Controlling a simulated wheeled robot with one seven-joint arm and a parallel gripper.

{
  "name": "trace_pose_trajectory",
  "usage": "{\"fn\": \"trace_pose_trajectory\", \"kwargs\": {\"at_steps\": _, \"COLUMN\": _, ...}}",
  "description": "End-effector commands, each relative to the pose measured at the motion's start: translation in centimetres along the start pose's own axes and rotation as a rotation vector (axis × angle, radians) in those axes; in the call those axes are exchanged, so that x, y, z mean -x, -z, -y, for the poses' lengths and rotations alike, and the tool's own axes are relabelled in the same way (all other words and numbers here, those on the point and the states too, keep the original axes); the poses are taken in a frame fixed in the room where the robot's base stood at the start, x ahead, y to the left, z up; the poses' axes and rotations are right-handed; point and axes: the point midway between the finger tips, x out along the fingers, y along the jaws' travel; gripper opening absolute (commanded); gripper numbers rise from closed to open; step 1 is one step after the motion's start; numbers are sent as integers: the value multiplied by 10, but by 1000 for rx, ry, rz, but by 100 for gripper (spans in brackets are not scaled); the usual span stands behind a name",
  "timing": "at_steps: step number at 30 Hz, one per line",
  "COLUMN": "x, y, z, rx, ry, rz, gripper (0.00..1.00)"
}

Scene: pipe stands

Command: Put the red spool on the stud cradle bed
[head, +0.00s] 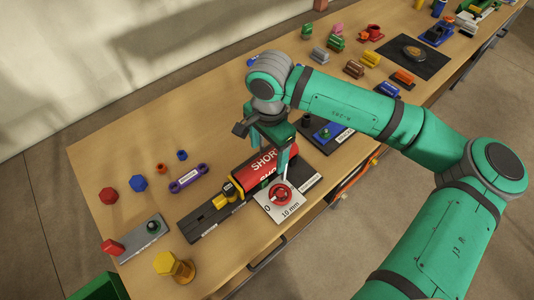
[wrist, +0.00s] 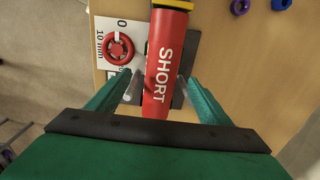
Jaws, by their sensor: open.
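The red spool, taken to be the red cylinder marked SHORT (head: 258,169), lies over a long dark base (head: 205,221) in the head view. A yellow collar (head: 229,191) is at its left end. In the wrist view the red spool (wrist: 165,62) runs up the picture between the fingers of my gripper (wrist: 160,78). My gripper is open, one finger on each side of the spool, with visible gaps. In the head view my gripper (head: 272,148) is above the spool's right part and hides some of it. I cannot tell which part is the stud cradle bed.
A white card marked 10 mm (head: 291,212) with a red ring (head: 279,194) is close beside the spool. A grey plate (head: 143,239), a purple link (head: 188,179) and a yellow bolt-like piece (head: 174,266) are to the left. Several coloured parts stand farther back. Bare wood shows behind the spool.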

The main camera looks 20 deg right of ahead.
Motion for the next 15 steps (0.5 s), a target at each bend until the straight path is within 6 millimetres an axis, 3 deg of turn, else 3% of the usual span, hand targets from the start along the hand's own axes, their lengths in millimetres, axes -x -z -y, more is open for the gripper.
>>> {"fn": "trace_pose_trajectory", "kwargs": {"at_steps": 15, "x": 24, "y": -1, "z": 1, "rx": 3, "ry": 0, "rz": -1, "gripper": 73}}
